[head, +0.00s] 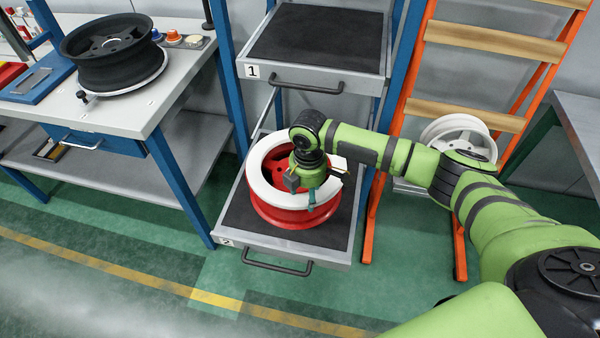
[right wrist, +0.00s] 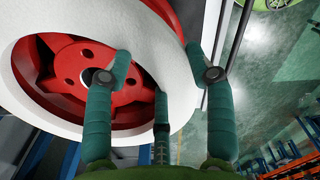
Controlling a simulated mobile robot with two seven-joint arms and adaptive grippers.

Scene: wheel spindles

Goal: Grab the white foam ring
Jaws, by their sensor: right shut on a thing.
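The white foam ring (head: 261,160) lies on top of a red wheel rim (head: 290,213) in the head view. The rim rests on the pull-out shelf marked 2 (head: 240,224). My right gripper (head: 312,196) is at the near right side of the ring and is shut on it. In the right wrist view its teal fingers (right wrist: 163,75) straddle the band of the white ring (right wrist: 178,98), with the red rim (right wrist: 70,75) close behind. Part of the ring is hidden under my wrist. My left gripper is not in view.
A shelf marked 1 (head: 318,82) is above and behind, empty. A blue rack post (head: 185,185) stands left of the shelf. An orange ladder (head: 400,135) and a white rim (head: 458,132) are right. A black rim (head: 110,62) sits on the left workbench (head: 120,112).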

